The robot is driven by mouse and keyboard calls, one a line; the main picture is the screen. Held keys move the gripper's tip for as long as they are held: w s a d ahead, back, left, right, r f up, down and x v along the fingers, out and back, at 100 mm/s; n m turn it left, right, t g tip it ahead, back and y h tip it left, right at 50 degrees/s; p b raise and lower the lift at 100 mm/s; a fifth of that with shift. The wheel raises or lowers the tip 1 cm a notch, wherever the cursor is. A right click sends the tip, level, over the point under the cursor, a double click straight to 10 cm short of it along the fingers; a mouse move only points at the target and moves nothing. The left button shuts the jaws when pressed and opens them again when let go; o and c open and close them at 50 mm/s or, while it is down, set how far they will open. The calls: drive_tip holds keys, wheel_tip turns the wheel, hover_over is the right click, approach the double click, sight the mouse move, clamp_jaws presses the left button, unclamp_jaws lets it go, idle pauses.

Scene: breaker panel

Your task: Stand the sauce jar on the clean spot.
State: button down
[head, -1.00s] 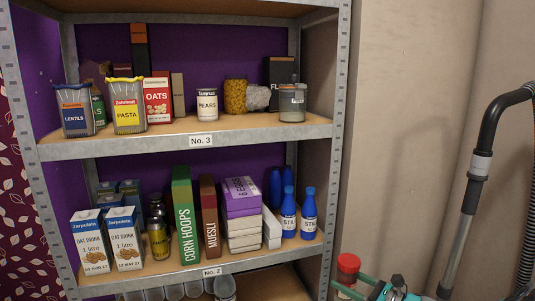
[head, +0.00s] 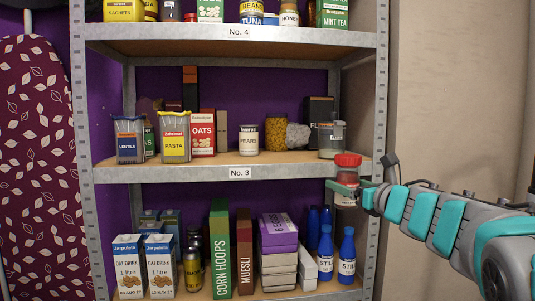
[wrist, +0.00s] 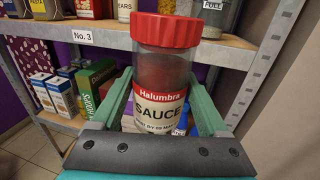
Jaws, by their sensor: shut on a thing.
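The sauce jar (head: 347,161) has a red lid and a clear body with dark contents. Its label reads "Halumbra SAUCE" in the wrist view (wrist: 160,105). My gripper (head: 346,190) is shut on the jar, with one green finger on each side of it in the wrist view (wrist: 163,92). The jar is upright in front of the right end of shelf No. 3 (head: 215,174), with its lid a little above the shelf edge. I cannot make out a clean spot on the shelf board.
Shelf No. 3 holds a glass jar (head: 331,140) at the right, a pears tin (head: 248,140), a pasta jar (head: 174,138) and an oats box (head: 203,134). Bare board shows along the front. The right metal upright (head: 376,110) stands close to my gripper. Shelf No. 4 (head: 300,36) is above.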

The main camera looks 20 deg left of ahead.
drive_tip(key=s+a+r+b, duration=0.1)
drive_tip(key=s+a+r, duration=0.8)
drive_tip(key=s+a, duration=0.3)
drive_tip(key=a, duration=0.3)
drive_tip(key=shift+s+a+r+g, duration=0.15)
drive_tip(key=shift+s+r+g, duration=0.05)
drive_tip(key=shift+s+g, duration=0.1)
drive_tip(key=shift+w, duration=0.1)
